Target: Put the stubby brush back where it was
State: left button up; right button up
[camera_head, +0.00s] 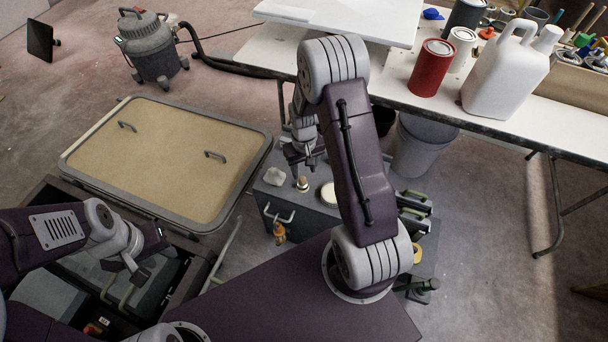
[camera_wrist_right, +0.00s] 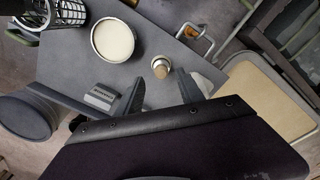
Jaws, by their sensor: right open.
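A short, stubby item with a tan rounded top and pale metallic lower part, probably the stubby brush (camera_head: 303,184), stands on the dark grey box top (camera_head: 262,203). It also shows in the right wrist view (camera_wrist_right: 160,68). My right gripper (camera_head: 304,168) is above the box, close to this item in the head view. In the wrist view its two fingers (camera_wrist_right: 167,95) are spread apart with nothing between the tips. The item appears just beyond them. My left gripper (camera_head: 143,268) is over the dark open compartment at lower left; its jaws are too unclear to judge.
A round cream-topped tin (camera_wrist_right: 112,40) and a crumpled whitish lump (camera_head: 275,177) are on the box. An orange item (camera_head: 279,232) is at its front side. A grey bucket (camera_head: 419,145) stands behind. The bench (camera_head: 400,108) holds a red can (camera_head: 431,68) and white jug (camera_head: 505,75).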

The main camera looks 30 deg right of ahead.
notch_tip(320, 180, up, 4)
jog(key=shift+a+r+p, duration=0.1)
jog(key=shift+r+p, duration=0.1)
jog(key=shift+p, duration=0.2)
jog(key=s+a+r+t, duration=0.1)
jog(key=s+a+r, duration=0.6)
jog(key=s+r, duration=0.2)
jog(key=s, duration=0.2)
jog(key=shift+s+a+n, duration=0.15)
jog(key=shift+s+n, duration=0.25)
jog(key=shift+r, duration=0.15)
